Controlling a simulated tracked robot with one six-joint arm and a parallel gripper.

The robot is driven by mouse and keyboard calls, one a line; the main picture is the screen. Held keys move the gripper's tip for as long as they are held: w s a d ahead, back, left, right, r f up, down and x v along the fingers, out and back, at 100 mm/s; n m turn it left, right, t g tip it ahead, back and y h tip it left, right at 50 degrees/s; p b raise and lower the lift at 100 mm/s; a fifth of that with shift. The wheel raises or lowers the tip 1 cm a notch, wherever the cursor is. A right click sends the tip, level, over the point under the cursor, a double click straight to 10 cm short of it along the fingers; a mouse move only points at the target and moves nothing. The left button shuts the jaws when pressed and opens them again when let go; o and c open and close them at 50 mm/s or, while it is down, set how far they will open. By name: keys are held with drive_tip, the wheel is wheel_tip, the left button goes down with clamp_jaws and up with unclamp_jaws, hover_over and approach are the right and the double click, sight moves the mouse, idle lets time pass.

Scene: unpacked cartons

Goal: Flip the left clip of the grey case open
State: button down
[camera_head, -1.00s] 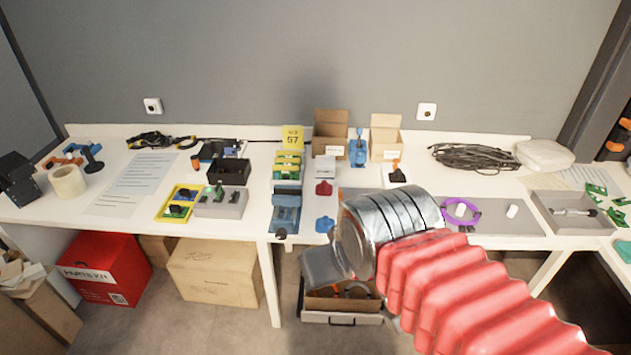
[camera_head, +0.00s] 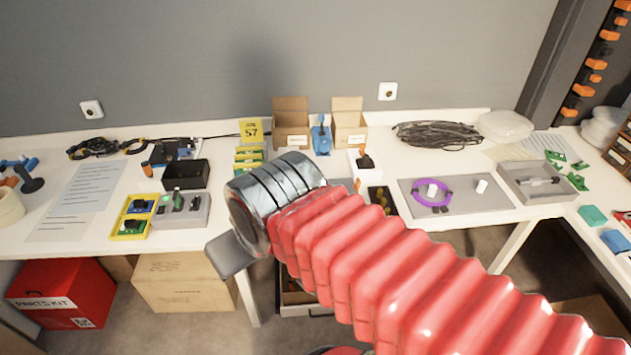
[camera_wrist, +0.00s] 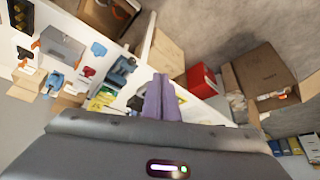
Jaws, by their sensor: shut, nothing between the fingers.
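A grey case (camera_wrist: 62,45) lies on the white table at the upper left of the wrist view, seen at a slant. Small orange parts show at its edges, one at its left edge (camera_wrist: 36,44); I cannot tell how its clips stand. In the head view my arm hides the case's place. My gripper (camera_wrist: 162,80) shows in the wrist view as two purple fingers, shut together with nothing between them. It is well apart from the case, which is to its upper left. In the head view the fingers cannot be made out.
A blue device (camera_head: 321,135) and open cartons (camera_head: 291,125) stand at the table's back. A grey mat (camera_head: 460,203) with a purple ring (camera_head: 432,196) lies right of my arm. A green-lit grey box (camera_head: 181,210) is on the left. A red box (camera_head: 55,292) stands below.

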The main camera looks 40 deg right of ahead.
drive_tip(key=shift+w, duration=0.1)
drive_tip(key=w+d+f+m+y, duration=0.2)
drive_tip(key=w+d+f+m, duration=0.1)
drive_tip(key=w+d, duration=1.15)
drive_tip(key=w+d+f+m, duration=0.1)
drive_tip(key=d+f, duration=0.2)
drive_tip(key=d, duration=0.5)
drive_tip(key=w+d+f+t, duration=0.1)
drive_tip(key=d+f, duration=0.3)
drive_tip(key=d, duration=0.4)
drive_tip(key=w+d+f+m, duration=0.1)
drive_tip(key=d+f, duration=0.3)
drive_tip(key=d, duration=0.3)
drive_tip(key=shift+w+d+m, duration=0.3)
drive_tip(key=shift+w+d, duration=0.05)
drive_tip(key=shift+d, duration=0.05)
